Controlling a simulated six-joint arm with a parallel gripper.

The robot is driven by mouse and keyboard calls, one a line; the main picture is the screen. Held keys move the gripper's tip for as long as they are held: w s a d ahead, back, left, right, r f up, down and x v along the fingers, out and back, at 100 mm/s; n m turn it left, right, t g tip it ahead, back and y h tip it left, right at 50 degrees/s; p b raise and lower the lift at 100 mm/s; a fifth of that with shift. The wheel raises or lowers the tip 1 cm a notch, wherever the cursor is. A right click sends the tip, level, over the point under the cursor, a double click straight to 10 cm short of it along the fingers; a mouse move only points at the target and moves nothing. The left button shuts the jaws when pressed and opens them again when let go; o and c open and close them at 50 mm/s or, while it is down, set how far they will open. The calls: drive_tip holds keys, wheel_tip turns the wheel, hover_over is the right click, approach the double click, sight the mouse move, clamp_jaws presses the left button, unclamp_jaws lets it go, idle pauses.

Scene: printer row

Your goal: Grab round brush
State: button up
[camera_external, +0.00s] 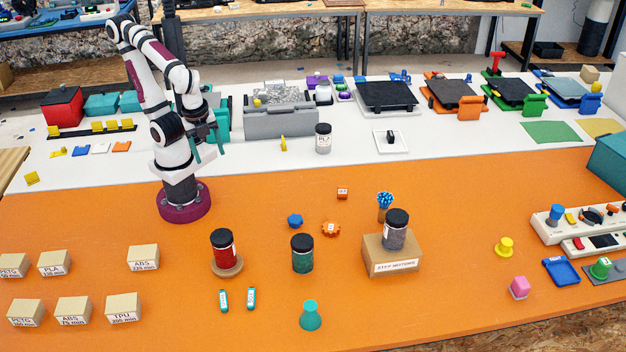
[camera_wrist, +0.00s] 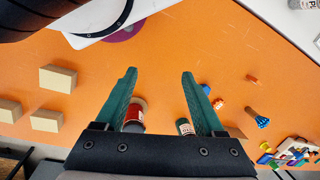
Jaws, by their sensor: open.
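What looks like the round brush (camera_external: 385,199) stands upright behind the cardboard box, right of centre on the orange table, with blue bristles on top and a brown lower part partly hidden. In the wrist view the brush (camera_wrist: 261,120) lies toward the lower right, outside my fingers. My gripper (camera_external: 208,146) is raised near my base, to the left of and well apart from the brush. In the wrist view my gripper (camera_wrist: 159,76) shows two green fingers spread wide, with only orange table between their tips.
A dark jar (camera_external: 396,230) stands on the cardboard box (camera_external: 392,262) close in front of the brush. A red jar (camera_external: 223,248), a green jar (camera_external: 302,254), a blue knob (camera_external: 295,221) and an orange gear-like piece (camera_external: 331,229) stand nearby.

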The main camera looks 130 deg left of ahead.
drive_tip(key=w+d+f+n+t+h, duration=0.2)
drive_tip(key=w+d+n+t+h, duration=0.15)
drive_tip(key=w, duration=1.05)
drive_tip(key=w+a+f+n+t+y, duration=0.1)
drive_tip(key=w, duration=0.4)
drive_tip(key=w+a+f+n+t+y, duration=0.1)
drive_tip(key=w+a+n+t, duration=0.1)
drive_tip(key=w, duration=0.4)
drive_tip(key=w+a+f+n+t+y, duration=0.1)
drive_tip(key=w+a+n, duration=0.1)
drive_tip(key=w, duration=0.3)
drive_tip(key=shift+w+f+t, duration=0.25)
drive_tip(key=shift+w+t, duration=0.05)
drive_tip(key=shift+t, duration=0.05)
drive_tip(key=w+a+f+n+t+y, duration=0.1)
drive_tip(key=w+a+f+n+y, duration=0.1)
drive_tip(key=w+a+n+y, duration=0.3)
drive_tip(key=n+g+y, duration=0.1)
drive_tip(key=n+y, duration=0.2)
drive_tip(key=y, duration=0.2)
approach(384, 209)
wheel_tip(384, 209, up, 3)
drive_tip(key=s, duration=0.2)
drive_tip(key=x, duration=1.5)
drive_tip(key=shift+w+d+f, duration=0.1)
drive_tip(key=shift+w+f, duration=0.05)
drive_tip(key=shift+f, duration=0.05)
clamp_jaws()
